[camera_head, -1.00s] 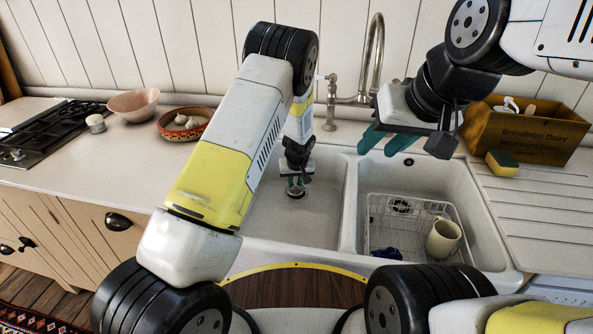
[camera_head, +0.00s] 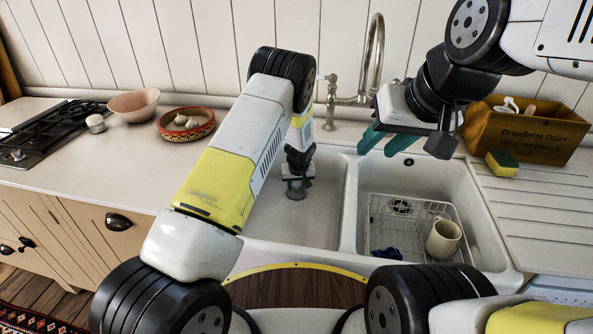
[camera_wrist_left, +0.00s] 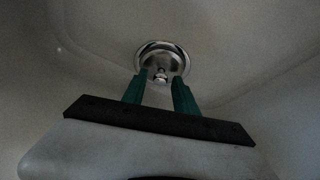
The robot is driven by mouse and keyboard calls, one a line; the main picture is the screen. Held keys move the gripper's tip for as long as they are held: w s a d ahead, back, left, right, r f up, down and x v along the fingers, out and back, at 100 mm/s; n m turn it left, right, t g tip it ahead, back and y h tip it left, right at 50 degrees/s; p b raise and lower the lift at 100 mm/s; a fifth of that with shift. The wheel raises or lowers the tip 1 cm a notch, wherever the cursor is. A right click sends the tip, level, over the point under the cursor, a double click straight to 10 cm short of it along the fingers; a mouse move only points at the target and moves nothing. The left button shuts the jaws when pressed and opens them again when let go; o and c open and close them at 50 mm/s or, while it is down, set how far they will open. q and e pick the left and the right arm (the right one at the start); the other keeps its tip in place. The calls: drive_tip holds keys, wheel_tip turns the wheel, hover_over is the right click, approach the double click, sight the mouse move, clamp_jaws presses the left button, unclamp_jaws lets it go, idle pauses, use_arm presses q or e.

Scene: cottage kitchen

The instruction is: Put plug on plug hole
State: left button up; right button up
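The plug is a round metal piece (camera_wrist_left: 160,68) with a small knob, seen in the left wrist view at the plug hole, whose shiny rim (camera_wrist_left: 163,43) shows around it. I cannot tell if it is fully seated. In the head view the plug is a small grey disc (camera_head: 296,195) on the floor of the left sink basin (camera_head: 265,222). My left gripper (camera_head: 298,184) is low in that basin just above the plug; its green fingers (camera_wrist_left: 160,92) stand apart on either side of the knob. My right gripper (camera_head: 385,142) is open and empty above the back of the sink.
The right basin holds a wire rack (camera_head: 377,210) with a cream mug (camera_head: 443,238) and a blue item (camera_head: 388,253). A tap (camera_head: 372,60) stands behind the sink. A sponge (camera_head: 502,163) and wooden crate (camera_head: 530,135) are at right, bowls (camera_head: 134,105) at left.

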use_arm(q)
drive_tip(key=shift+r, duration=0.1)
drive_tip(key=s+a+r+h, duration=0.1)
drive_tip(key=s+a+r, duration=0.35)
drive_tip(key=r, duration=0.75)
drive_tip(key=s+a+r, duration=0.2)
drive_tip(key=s+r, duration=0.5)
drive_tip(key=r, duration=0.4)
drive_tip(key=s+a+r+h, duration=0.1)
drive_tip(key=s+a+r, duration=0.35)
drive_tip(key=r, duration=0.75)
drive_tip(key=s+a+r+m+t, duration=0.1)
drive_tip(key=s+r, duration=0.2)
drive_tip(key=s, duration=0.8)
drive_tip(key=s+a+r+m, duration=0.1)
drive_tip(key=s+r, duration=0.3)
drive_tip(key=s, duration=0.8)
drive_tip(key=shift+a+r+t+h, duration=0.25)
drive_tip(key=shift+a+t+h, duration=0.15)
drive_tip(key=shift+a, duration=0.25)
